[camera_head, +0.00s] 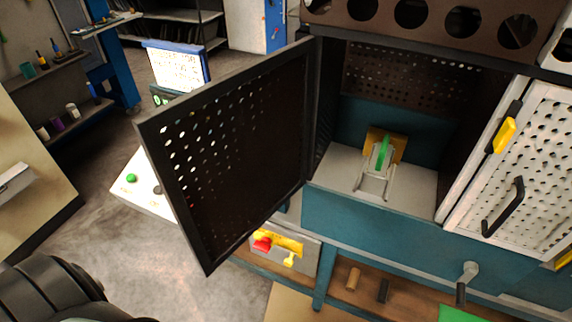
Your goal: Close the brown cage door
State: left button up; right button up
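The brown cage door (245,150), a dark perforated panel in a black frame, stands wide open. It is hinged at the left edge of the cage opening and swings out toward the left front. The cage (402,78) behind it is open at the front, with a perforated dark back wall. Inside, a small fixture (378,165) with a green strip and a yellow plate stands on a grey base. No handle shows on the side of the door that I see. Neither of my grippers is in view; a dark rounded part at the lower left seems to be my arm.
A white perforated door (540,165) with a black handle (503,207) and yellow latch stands right of the opening. A grey panel (284,250) with red and yellow controls is below the brown door. A crank (467,280) projects at the lower right. Open floor lies left of the door.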

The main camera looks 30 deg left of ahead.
aim_at(273, 156)
jog(key=j+z, duration=0.4)
jog(key=j, duration=0.25)
jog(key=j+z, duration=0.45)
jog(key=j, duration=0.15)
jog(key=k+j, duration=0.1)
jog(key=j, duration=0.25)
jog(key=k+j, duration=0.1)
jog(key=j, duration=0.55)
jog(key=k+z, duration=0.05)
